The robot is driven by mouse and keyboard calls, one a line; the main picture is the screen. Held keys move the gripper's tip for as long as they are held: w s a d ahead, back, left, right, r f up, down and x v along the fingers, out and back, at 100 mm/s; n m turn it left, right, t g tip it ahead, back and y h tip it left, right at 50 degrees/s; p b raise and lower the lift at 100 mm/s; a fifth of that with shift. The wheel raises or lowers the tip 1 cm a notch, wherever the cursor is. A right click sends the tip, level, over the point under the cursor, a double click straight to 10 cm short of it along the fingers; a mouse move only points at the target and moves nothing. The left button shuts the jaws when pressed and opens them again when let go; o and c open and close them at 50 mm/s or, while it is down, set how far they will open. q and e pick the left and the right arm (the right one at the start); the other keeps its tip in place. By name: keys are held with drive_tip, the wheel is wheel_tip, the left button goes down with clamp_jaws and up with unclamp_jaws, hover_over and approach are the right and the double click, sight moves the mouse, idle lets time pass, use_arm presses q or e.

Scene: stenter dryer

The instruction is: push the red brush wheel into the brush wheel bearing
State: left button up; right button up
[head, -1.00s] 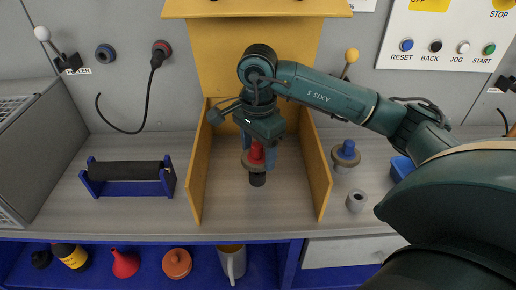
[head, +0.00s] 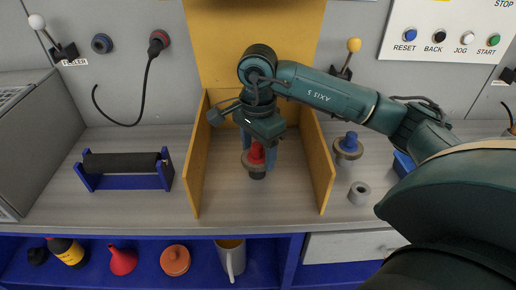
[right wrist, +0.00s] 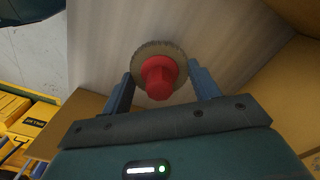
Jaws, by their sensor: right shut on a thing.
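The red brush wheel (head: 256,153), a red hub on a grey-brown bristle disc, is between the fingers of my right gripper (head: 258,158), inside the yellow-walled bay. The right wrist view shows its red hub (right wrist: 158,77) and bristle disc (right wrist: 151,50) between the two fingers (right wrist: 164,90). Directly below the disc is a short dark cylinder (head: 257,175), which looks like the brush wheel bearing. It is partly covered by the disc, and I cannot tell how far the wheel is seated in it. The right wrist view does not show the bearing. My left gripper is not in view.
Yellow walls (head: 321,172) stand close on both sides of the gripper. A blue-hubbed wheel (head: 348,147) and a grey ring (head: 359,193) are to the right. A black roller on a blue stand (head: 124,182) is to the left. The bay's front is open.

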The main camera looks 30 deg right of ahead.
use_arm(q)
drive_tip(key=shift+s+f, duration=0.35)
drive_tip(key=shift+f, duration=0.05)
use_arm(e)
drive_tip(key=o, duration=1.1)
drive_tip(key=shift+f, duration=0.1)
drive_tip(key=shift+c, duration=0.2)
drive_tip(key=shift+w+r, duration=0.1)
drive_tip(key=shift+r, duration=0.35)
wheel_tip(320, 180, up, 7)
drive_tip(key=shift+f, duration=0.15)
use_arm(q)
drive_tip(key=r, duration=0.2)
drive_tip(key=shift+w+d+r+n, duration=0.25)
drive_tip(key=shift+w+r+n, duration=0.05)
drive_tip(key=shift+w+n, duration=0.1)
